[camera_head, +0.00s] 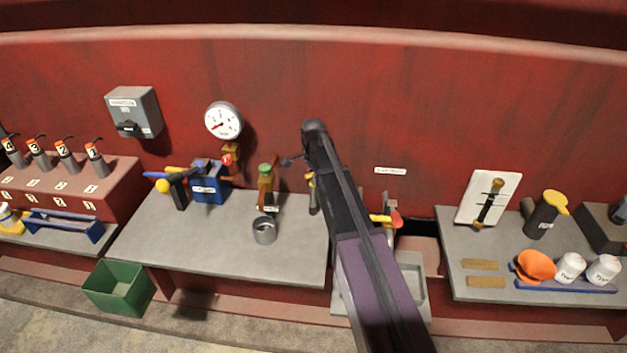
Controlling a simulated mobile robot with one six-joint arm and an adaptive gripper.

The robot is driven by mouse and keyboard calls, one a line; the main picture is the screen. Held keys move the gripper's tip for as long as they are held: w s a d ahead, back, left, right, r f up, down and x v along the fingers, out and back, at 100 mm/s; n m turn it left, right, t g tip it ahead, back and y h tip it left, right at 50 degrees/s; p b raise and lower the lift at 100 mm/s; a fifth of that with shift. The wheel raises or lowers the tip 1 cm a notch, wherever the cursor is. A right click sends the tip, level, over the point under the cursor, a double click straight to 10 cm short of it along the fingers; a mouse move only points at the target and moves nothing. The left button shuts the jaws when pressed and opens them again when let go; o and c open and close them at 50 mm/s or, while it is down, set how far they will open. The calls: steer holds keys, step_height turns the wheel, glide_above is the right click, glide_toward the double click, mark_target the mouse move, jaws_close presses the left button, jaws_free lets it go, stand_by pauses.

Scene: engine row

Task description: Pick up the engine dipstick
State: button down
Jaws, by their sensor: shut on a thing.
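My dark and purple arm (378,265) reaches up from the bottom edge across the middle of the camera_head view. Its rounded dark end (315,128) lies in front of the red wall. I cannot make out my gripper's fingers; they seem hidden behind the arm. A small dark piece (291,160) juts out left of the arm's end, too small to identify. A grey and yellow upright part (313,195) shows just left of the arm, partly covered. I cannot pick out the engine dipstick for sure.
A grey bench (190,250) holds a blue device (208,185), a green-topped bottle (265,185) and a grey cup (264,230). A green bin (118,287) stands lower left. The right bench (455,245) holds a white board (475,205), an orange item and white canisters.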

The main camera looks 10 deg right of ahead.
steer(key=shift+r, duration=0.1)
stand_by(0.3)
step_height(320, 180, up, 18)
steer(key=p, duration=1.8)
steer(key=c, duration=1.3)
jaws_free()
jaws_close()
